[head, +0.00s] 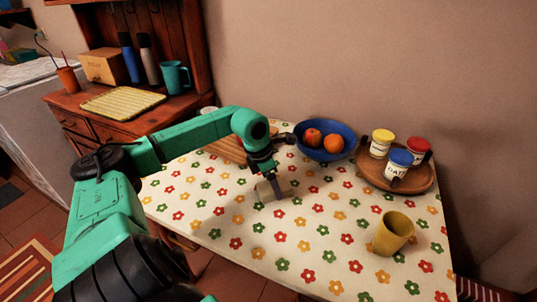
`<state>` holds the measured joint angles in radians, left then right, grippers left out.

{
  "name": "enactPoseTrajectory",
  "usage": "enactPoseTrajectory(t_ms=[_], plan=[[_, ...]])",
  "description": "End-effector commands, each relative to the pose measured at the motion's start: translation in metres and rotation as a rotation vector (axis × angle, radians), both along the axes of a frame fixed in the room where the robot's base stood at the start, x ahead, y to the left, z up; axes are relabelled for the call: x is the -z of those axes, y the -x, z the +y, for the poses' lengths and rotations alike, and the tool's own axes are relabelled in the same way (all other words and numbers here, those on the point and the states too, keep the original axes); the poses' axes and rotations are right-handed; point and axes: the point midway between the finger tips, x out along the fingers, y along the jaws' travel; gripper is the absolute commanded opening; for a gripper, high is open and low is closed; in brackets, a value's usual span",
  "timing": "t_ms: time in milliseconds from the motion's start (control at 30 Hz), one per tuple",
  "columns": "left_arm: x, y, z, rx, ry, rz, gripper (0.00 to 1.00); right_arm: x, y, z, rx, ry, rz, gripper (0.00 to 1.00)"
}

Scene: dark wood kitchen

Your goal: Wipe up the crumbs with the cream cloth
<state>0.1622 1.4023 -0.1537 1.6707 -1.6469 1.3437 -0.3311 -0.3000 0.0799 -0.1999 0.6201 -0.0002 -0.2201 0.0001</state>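My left gripper (270,186) points down at the flowered tablecloth (240,243), near the middle of the table. A small grey-beige piece shows at its tip, low over or touching the tablecloth. I cannot tell whether this is the folded cream cloth or the fingers themselves, nor whether the fingers are open or shut. I do not see the cream cloth clearly anywhere else. No crumbs can be made out against the flower pattern. My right gripper is out of view.
A blue bowl (343,153) with fruit stands behind the gripper, near a wooden board (228,150). A round wooden tray (416,186) with three lidded jars is at the right. A yellow cup (392,233) stands front right. The table's front middle is clear.

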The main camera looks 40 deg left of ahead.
Motion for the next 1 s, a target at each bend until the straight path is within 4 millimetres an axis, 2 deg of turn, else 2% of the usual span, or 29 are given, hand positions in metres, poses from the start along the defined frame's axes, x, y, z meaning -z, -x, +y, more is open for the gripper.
enactPoseTrajectory(t_ms=[133, 467, 900, 1000], plan=[[-0.003, -0.005, -0.014, 0.003, 0.003, -0.003, 0.32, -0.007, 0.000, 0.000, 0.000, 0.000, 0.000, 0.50], [-0.004, -0.006, -0.014, 0.003, -0.001, -0.003, 0.32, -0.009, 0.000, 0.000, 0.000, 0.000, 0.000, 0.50], [-0.059, -0.006, -0.014, 0.002, -0.002, -0.003, 0.32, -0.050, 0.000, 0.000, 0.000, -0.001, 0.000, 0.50], [-0.064, -0.006, -0.014, 0.002, -0.002, -0.003, 0.32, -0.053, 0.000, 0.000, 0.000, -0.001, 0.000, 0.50]])
